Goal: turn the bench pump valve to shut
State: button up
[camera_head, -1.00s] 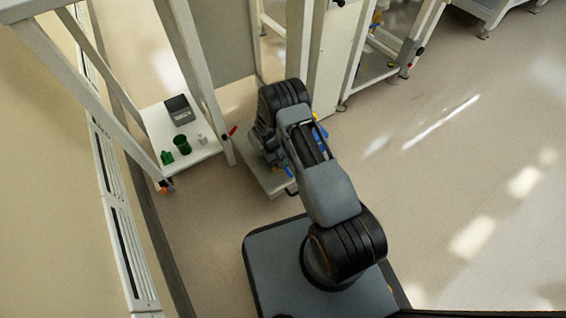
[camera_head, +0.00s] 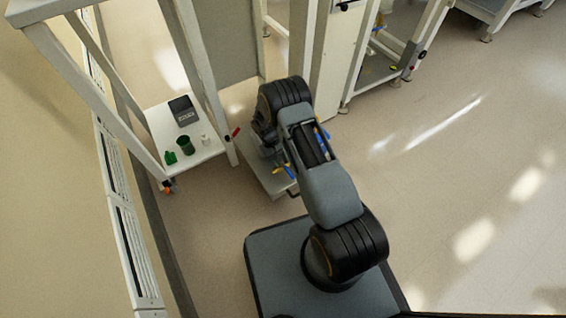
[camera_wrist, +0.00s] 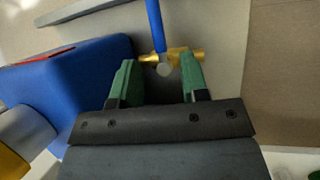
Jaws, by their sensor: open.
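The bench pump valve shows in the wrist view as a brass body (camera_wrist: 186,56) with a long blue lever handle (camera_wrist: 154,24). The lever runs up the picture, roughly across the line of the brass body. A grey round end (camera_wrist: 164,69) sits at the lever's foot. My gripper (camera_wrist: 158,80) is open, its two green fingers on either side of that end, with nothing gripped. Whether a finger touches the valve I cannot tell. The blue pump housing (camera_wrist: 75,75) is at the left. In the head view my arm mostly hides the pump.
In the head view, the low plate (camera_head: 262,178) under the pump stands beside a white frame post. Left of it a white shelf (camera_head: 205,154) holds a dark device (camera_head: 183,111), a green cup (camera_head: 186,146) and small items. Open floor (camera_head: 440,210) lies to the right.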

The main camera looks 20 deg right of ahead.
jog(key=p+v, duration=0.2)
jog(key=v, duration=0.8)
jog(key=shift+p, duration=0.35)
jog(key=shift+r, duration=0.1)
jog(key=s+d+r+m+t+y+p, duration=0.15)
jog(key=r+p, duration=0.65)
jog(key=r, duration=1)
jog(key=s+r+n+t+p, duration=0.2)
jog(key=r+p, duration=0.5)
jog(key=r, duration=1.1)
jog(key=s+r+t+p, duration=0.1)
jog(key=s+r+p, duration=0.5)
jog(key=r, duration=0.3)
jog(key=s+r+m+t+y+p, duration=0.1)
jog(key=s+r+p, duration=0.5)
jog(key=r, duration=0.4)
jog(key=s+r+m+t+p, duration=0.1)
jog(key=s+r+t+p, duration=0.1)
jog(key=s+r+p, duration=0.4)
notch_tip(320, 180, up, 4)
jog(key=shift+s+d+f+y, duration=0.1)
jog(key=shift+s+d+y, duration=0.1)
jog(key=shift+s+y, duration=0.2)
